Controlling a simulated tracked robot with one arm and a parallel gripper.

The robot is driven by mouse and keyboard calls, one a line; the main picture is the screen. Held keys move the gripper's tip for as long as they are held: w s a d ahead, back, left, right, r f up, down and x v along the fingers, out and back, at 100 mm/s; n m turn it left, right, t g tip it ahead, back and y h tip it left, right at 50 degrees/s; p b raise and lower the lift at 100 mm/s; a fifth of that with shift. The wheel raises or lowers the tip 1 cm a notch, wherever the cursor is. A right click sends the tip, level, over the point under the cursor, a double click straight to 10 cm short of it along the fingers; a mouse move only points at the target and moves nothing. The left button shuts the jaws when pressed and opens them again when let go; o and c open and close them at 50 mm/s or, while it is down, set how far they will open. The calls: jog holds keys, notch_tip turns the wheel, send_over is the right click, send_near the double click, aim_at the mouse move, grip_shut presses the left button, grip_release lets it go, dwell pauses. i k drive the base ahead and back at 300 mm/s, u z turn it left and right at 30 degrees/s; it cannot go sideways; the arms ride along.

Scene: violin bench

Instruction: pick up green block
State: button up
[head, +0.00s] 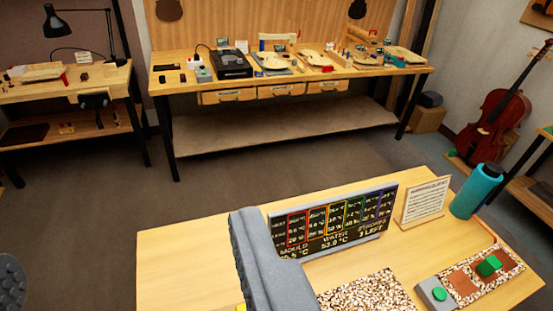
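The green block (489,266) is small and lies on a reddish-brown square of a speckled strip (464,286), at the right of the near table. My gripper (127,245) shows at the bottom left as two grey ribbed fingers set wide apart. One is at the left edge, mostly cut off by the frame. The other stands in front of the near table and hides part of it. The gripper is open with nothing between the fingers. The green block is well to the right of both fingers, apart from them.
The near table (185,262) also bears a dark display board (335,222), a text card (424,201), a teal bottle (478,191), a grey box with a green button (435,294) and a speckled mat (370,293). Cluttered workbenches stand behind, with open floor (250,180) between.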

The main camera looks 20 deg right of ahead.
aim_at(491, 264)
jog(key=z, duration=0.05)
jog(key=k, duration=0.5)
jog(key=z, duration=0.75)
jog(key=i, duration=0.55)
